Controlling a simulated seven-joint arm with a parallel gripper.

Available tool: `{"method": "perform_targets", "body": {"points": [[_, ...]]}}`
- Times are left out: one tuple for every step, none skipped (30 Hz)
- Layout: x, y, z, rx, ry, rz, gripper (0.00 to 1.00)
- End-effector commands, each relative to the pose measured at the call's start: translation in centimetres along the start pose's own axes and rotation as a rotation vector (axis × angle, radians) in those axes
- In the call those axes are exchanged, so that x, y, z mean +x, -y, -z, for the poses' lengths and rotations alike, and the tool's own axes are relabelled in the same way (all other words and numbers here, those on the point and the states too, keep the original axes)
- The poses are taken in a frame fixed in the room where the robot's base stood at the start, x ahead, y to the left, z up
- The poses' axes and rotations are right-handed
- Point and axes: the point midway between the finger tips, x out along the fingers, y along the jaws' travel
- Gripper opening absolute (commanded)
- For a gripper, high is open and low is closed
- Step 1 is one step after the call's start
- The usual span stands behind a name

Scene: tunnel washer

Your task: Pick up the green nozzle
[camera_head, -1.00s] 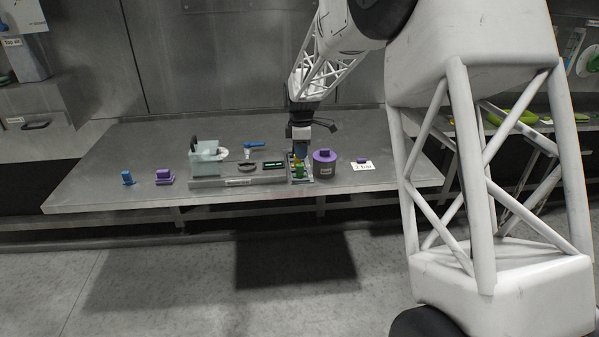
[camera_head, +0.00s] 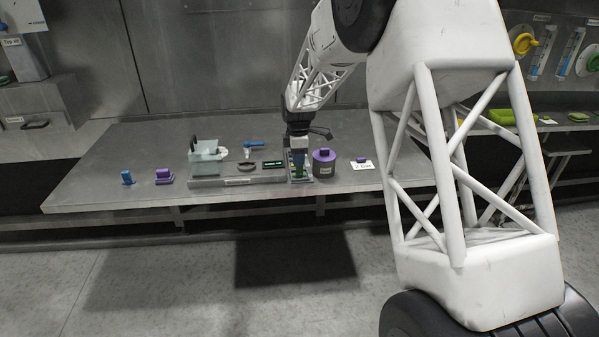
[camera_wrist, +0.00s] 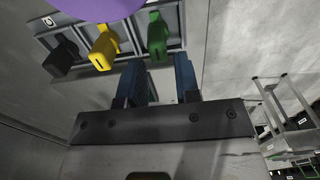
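The green nozzle (camera_wrist: 157,36) stands in a grey rack (camera_wrist: 172,12) at the top of the wrist view. In the head view only a little of the green nozzle (camera_head: 299,173) shows below my gripper. My gripper (camera_wrist: 159,62) has two blue fingers, which are apart with nothing between them. In the wrist view the fingertips lie just below the green nozzle, roughly lined up with it to its left and right. I cannot tell whether they touch it. In the head view my gripper (camera_head: 298,160) is right over the rack.
A yellow nozzle (camera_wrist: 104,47) and a black nozzle (camera_wrist: 62,55) stand left of the green one. A purple-topped canister (camera_head: 324,165) stands close right of the rack. A grey tray with a clear box (camera_head: 206,158) lies to the left.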

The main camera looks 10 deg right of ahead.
Motion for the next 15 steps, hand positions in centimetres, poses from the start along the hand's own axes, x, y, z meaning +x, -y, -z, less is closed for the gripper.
{"method": "perform_targets", "body": {"points": [[0.09, -0.01, 0.00, 0.000, 0.000, -0.001, 0.30], [0.11, -0.01, 0.00, 0.000, 0.000, -0.001, 0.30], [0.11, -0.01, 0.00, 0.000, 0.000, -0.001, 0.30], [0.10, -0.01, 0.00, 0.000, 0.000, -0.001, 0.30], [0.10, -0.01, 0.00, 0.000, 0.000, -0.001, 0.30], [0.09, -0.01, 0.00, 0.000, 0.000, -0.001, 0.30], [0.09, 0.00, 0.00, 0.000, 0.000, -0.001, 0.30], [0.09, 0.00, 0.00, 0.000, 0.000, -0.001, 0.30], [0.11, 0.00, 0.00, 0.000, 0.000, -0.001, 0.30], [0.15, 0.00, 0.01, 0.000, 0.000, -0.001, 0.30], [0.22, 0.00, 0.01, 0.000, 0.000, -0.001, 0.30], [0.35, -0.01, 0.01, 0.000, 0.000, 0.000, 0.30], [0.50, -0.02, 0.01, 0.000, 0.000, 0.000, 0.30], [0.69, -0.03, 0.02, 0.000, 0.000, 0.000, 0.30], [0.99, -0.04, 0.03, 0.000, 0.000, 0.000, 0.30]]}}
